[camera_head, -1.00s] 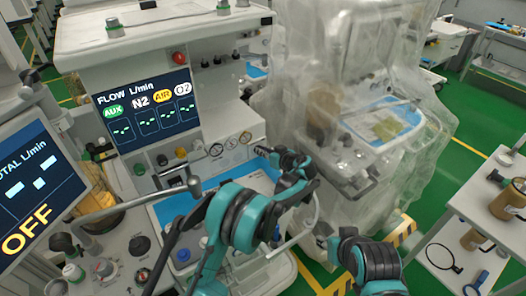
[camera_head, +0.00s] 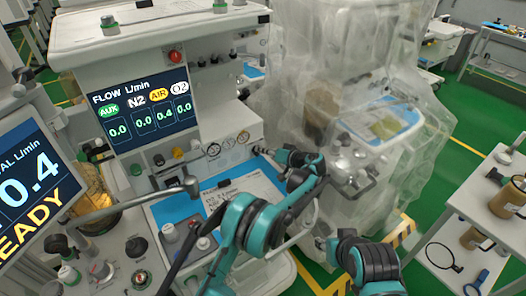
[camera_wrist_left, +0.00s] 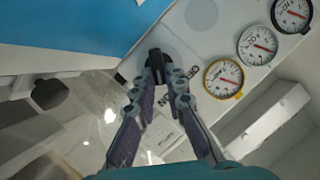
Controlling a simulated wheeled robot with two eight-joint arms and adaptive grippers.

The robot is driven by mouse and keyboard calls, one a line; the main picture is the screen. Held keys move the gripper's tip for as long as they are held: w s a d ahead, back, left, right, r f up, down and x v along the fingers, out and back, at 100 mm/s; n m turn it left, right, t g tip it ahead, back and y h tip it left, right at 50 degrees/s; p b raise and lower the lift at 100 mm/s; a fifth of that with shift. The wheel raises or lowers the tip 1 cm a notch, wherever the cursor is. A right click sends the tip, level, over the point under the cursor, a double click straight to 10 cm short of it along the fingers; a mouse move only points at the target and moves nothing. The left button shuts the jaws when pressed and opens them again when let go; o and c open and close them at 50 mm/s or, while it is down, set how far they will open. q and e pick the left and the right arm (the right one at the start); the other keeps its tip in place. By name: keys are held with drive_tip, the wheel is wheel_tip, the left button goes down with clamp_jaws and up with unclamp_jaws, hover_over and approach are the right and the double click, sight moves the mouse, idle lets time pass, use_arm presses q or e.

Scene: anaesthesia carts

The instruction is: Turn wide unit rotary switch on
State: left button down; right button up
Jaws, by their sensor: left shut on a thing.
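The black rotary switch (camera_wrist_left: 156,60) shows in the left wrist view on a pale panel with partly hidden ON/OFF lettering. My left gripper (camera_wrist_left: 160,84) is shut on it, one finger on each side of the knob. In the head view my left gripper (camera_head: 264,151) is at the right end of the wide unit's (camera_head: 228,131) front panel, and it hides the switch. The flow screen (camera_head: 142,108) is lit and reads 0.0, 0.0, 0.4 and 0.0. The left screen (camera_head: 30,185) shows 0.4 and "READY", cut by the frame edge.
Round gauges (camera_head: 228,144) sit just left of the switch. A blue tray surface (camera_head: 178,208) lies below. A plastic-covered cart (camera_head: 340,150) stands close on the right. A white side table (camera_head: 470,225) with containers is farther right, across green floor.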

use_arm(q)
drive_tip(key=shift+a, duration=0.2)
drive_tip(key=c, duration=1.6)
unclamp_jaws()
drive_tip(key=shift+w, duration=0.1)
drive_tip(key=shift+o, duration=0.2)
drive_tip(key=shift+a+f, duration=0.1)
drive_tip(key=shift+f, duration=0.05)
drive_tip(key=v, duration=1.2)
